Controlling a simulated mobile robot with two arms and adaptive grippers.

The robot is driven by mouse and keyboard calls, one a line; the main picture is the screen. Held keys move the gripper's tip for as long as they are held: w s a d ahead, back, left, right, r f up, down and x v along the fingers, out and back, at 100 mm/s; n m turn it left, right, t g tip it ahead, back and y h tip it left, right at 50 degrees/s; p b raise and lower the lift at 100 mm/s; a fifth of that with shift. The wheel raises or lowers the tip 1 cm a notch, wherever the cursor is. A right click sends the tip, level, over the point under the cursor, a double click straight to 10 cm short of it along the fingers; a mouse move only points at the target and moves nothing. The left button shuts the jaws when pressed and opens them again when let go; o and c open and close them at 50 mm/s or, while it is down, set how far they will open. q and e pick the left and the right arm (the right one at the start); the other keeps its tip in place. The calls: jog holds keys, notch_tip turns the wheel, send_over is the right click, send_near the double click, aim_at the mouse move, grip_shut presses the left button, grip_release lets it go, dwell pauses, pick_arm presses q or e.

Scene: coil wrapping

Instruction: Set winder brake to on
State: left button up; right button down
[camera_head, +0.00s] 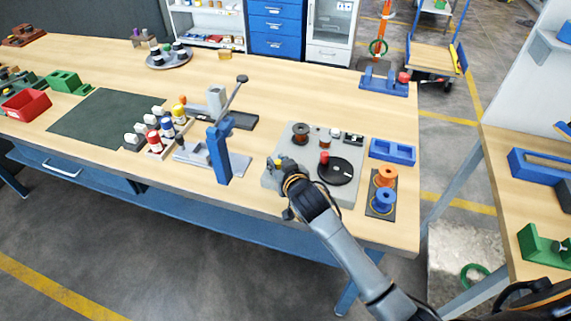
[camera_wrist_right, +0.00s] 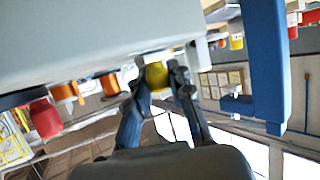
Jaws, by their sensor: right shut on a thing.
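The winder (camera_head: 347,197) is a grey base plate near the front right of the bench. It carries a dark spool (camera_head: 300,132), a red knob (camera_head: 324,157) and a black disc (camera_head: 336,171). A yellow knob (camera_head: 278,162) shows at its left front corner, partly hidden by my right gripper (camera_head: 284,167). In the right wrist view, the yellow knob (camera_wrist_right: 157,77) sits between the fingers of my right gripper (camera_wrist_right: 160,76), shut on it, beside the grey body. I cannot tell the brake's position.
A blue upright post (camera_head: 219,152) with a lever stands left of the winder. Orange (camera_head: 386,176) and blue (camera_head: 384,200) spools stand on a dark mat to its right. A blue tray (camera_head: 393,152) lies behind them.

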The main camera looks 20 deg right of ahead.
jog(key=shift+a, duration=0.1)
jog(key=c, duration=1.6)
grip_release()
jog(key=shift+r, duration=0.1)
jog(key=o, duration=0.4)
jog(key=shift+w+a, duration=0.1)
jog(key=shift+a, duration=0.1)
jog(key=shift+o, duration=0.2)
jog(key=shift+d, duration=0.1)
jog(key=shift+s, duration=0.3)
jog(key=v, duration=1.1)
jog(key=shift+s, duration=0.2)
